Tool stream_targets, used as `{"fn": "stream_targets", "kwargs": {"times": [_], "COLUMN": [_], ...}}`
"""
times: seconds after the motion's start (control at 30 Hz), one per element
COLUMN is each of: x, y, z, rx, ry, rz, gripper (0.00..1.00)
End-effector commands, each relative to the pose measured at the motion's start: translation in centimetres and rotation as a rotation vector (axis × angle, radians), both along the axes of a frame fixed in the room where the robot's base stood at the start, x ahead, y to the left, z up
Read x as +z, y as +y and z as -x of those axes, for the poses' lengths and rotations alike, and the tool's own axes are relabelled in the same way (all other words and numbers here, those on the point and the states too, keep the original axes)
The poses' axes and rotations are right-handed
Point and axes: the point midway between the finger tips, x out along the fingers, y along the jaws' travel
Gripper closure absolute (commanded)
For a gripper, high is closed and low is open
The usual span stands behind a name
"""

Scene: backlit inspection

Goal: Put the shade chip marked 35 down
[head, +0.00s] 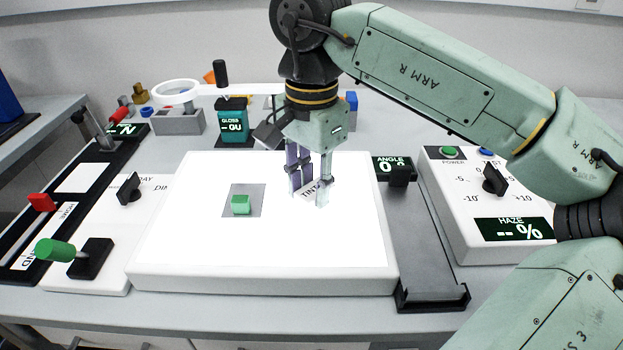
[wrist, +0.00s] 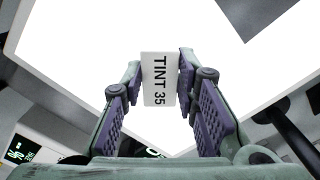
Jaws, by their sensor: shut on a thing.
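The shade chip is a small white plate that reads TINT 35 in the wrist view (wrist: 159,80). My gripper (wrist: 158,82) is shut on it, with the fingertips at its two long edges. My gripper (head: 310,195) is over the right half of the bright light panel (head: 170,250), pointing down. I cannot tell whether the chip touches the panel.
A green block (head: 241,206) sits on a grey square (head: 256,190) on the panel's left half. A dark slide rail with a black knob (head: 400,175) stands right of the panel. The white haze box (head: 500,205) is farther right. The panel's front is clear.

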Motion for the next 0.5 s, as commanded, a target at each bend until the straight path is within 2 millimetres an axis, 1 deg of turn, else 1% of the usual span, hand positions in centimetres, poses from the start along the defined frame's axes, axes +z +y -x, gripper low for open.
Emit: {"fn": "stream_targets", "kwargs": {"times": [0.17, 0.33, 0.37, 0.5], "x": [0.01, -0.55, -0.39, -0.36], "y": [0.01, 0.03, 0.03, 0.01], "z": [0.0, 0.01, 0.01, 0.01], "rx": [0.0, 0.001, 0.001, 0.0], "ry": [-0.001, 0.0, 0.0, 0.0], "rz": [-0.001, 0.0, 0.0, 0.0], "gripper": [0.96, 0.96, 0.7, 0.61]}}
